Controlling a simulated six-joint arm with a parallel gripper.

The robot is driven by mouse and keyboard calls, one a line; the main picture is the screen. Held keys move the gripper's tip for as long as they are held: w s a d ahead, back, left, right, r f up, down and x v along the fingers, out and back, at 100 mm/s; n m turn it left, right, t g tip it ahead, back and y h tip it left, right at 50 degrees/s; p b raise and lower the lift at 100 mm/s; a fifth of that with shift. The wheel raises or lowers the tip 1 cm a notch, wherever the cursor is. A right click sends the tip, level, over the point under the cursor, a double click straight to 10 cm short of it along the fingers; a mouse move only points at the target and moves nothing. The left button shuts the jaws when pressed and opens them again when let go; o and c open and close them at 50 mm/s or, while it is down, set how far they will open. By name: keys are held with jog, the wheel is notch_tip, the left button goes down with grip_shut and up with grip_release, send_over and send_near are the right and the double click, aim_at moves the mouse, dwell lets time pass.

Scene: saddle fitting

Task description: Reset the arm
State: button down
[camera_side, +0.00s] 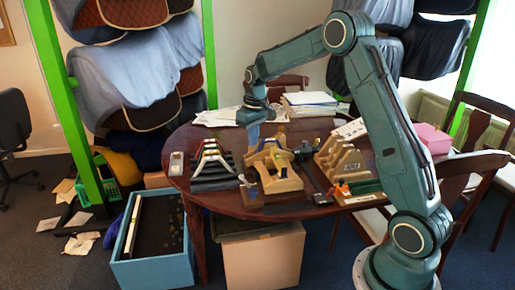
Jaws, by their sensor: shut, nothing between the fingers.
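My gripper (253,133) hangs pointing down from my teal arm, above the back part of the round wooden table (300,211). It is small in this view; it is shut with nothing in it. A tan wooden saddle fixture (275,170) stands on the table in front of and below my gripper. Whether the fingertips touch anything behind it cannot be told. A grey stepped rack (212,172) with coloured tops stands to its left. A second tan stepped stand (340,160) stands to its right.
Stacked papers (308,103) lie at the table's back. A pink box (433,138) sits at the right. A blue open box (152,240) is on the floor at front left. Green posts with hanging saddle pads (130,80) rise behind. Chairs stand at the right.

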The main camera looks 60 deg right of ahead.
jog(key=s+a+r+n+t, duration=0.1)
jog(key=s+a+r+t, duration=0.1)
jog(key=s+a+r, duration=1.1)
jog(key=s+a+t, duration=0.1)
jog(key=s+a, duration=0.2)
jog(key=s, duration=0.5)
jog(key=s+a+n+t, duration=0.1)
jog(key=s+a, duration=0.2)
jog(key=s, duration=0.6)
jog(key=shift+s+a+f, duration=0.25)
jog(key=shift+s+f, duration=0.05)
jog(key=shift+f, duration=0.15)
